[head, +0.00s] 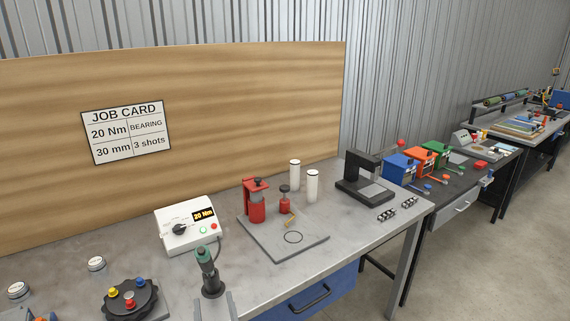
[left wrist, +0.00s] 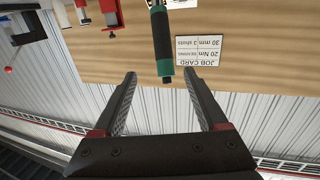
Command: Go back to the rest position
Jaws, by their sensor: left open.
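My left gripper (head: 214,297) shows at the bottom of the head view as two grey fingertips spread apart, in front of the green-and-black powered driver (head: 206,263). In the left wrist view my left gripper (left wrist: 161,78) is open with nothing between its fingers. The driver (left wrist: 162,45) lies just beyond the fingertips there, apparently apart from them. In the head view the driver stands upright on a black base near the front of the bench. My right gripper is in neither view.
A white controller (head: 189,231) reading 20 Nm stands behind the driver. A grey plate (head: 262,243) holds a red press-like tool (head: 255,203). A black knobbed dial (head: 130,300) is at the left. White cylinders, a black stand (head: 366,180) and further benches are to the right. The wooden board (head: 240,110) backs the bench.

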